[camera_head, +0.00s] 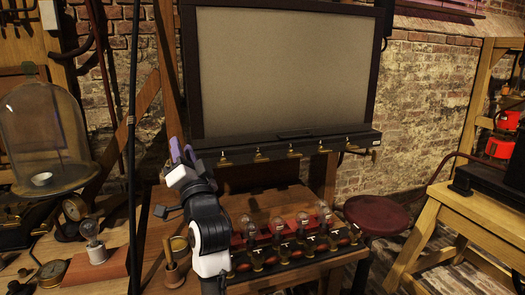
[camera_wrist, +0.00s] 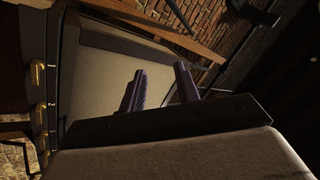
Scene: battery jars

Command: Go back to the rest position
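My gripper (camera_head: 181,148) is raised in front of the lower left corner of a large framed screen in the head view. Its two purple fingers point up. In the wrist view my gripper (camera_wrist: 160,82) shows the fingers apart with nothing between them, so it is open and empty. My arm hides the left end of the rack.
The screen (camera_head: 285,75) has brass knobs along its lower edge; it also fills much of the wrist view (camera_wrist: 105,85). A glass bell jar (camera_head: 42,130) and instruments crowd the left bench. A dark red stool (camera_head: 376,214) and a wooden table (camera_head: 485,215) stand right.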

